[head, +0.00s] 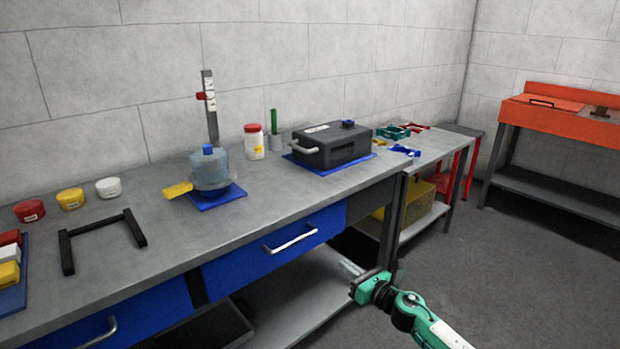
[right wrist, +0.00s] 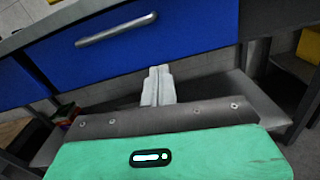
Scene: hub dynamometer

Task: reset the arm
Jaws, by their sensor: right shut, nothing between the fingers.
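My right arm comes in from the lower right of the head view. Its gripper (head: 351,269) is in front of the bench, below the tabletop and to the lower right of the blue drawer. In the right wrist view the gripper's pale fingers (right wrist: 158,85) are together with nothing between them. The blue drawer (right wrist: 150,50) with its metal handle (right wrist: 116,30) is ahead of the fingers and looks closed. My left gripper is not in the head view.
The workbench (head: 290,195) carries a dark box with a handle (head: 331,145), a scale-like device with a clear vessel (head: 210,168), a black frame (head: 101,239) and several round containers. A lower shelf (head: 300,295) lies beneath. Floor at right is clear up to the orange bench (head: 560,125).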

